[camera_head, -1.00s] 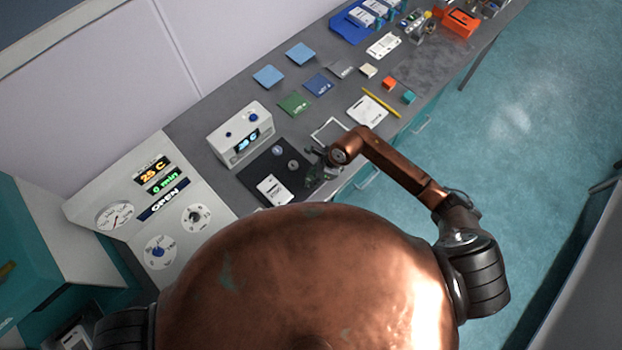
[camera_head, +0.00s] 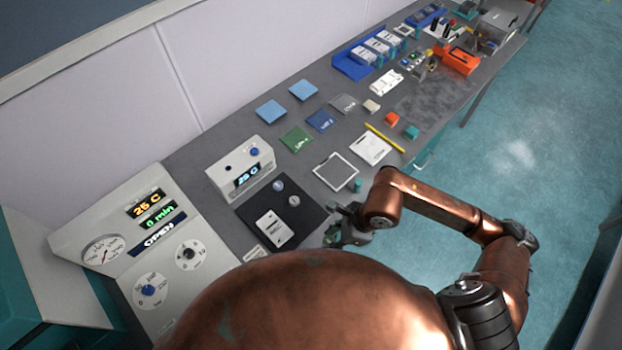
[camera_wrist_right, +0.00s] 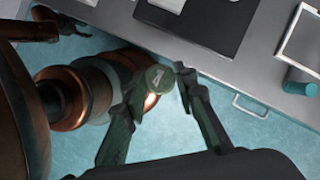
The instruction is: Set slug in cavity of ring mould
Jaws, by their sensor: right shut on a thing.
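My right gripper (camera_head: 345,232) is at the bench's front edge, just right of the black mat (camera_head: 252,210). In the head view the slug cannot be told from the fingers. Two small grey round pieces (camera_head: 278,185) (camera_head: 294,201) are on the mat; I cannot tell whether one is the ring mould.
A white-rimmed square tray (camera_head: 322,178) lies right of the mat, with a teal cylinder (camera_head: 357,185) beside it. Blue and green pads lie farther back.

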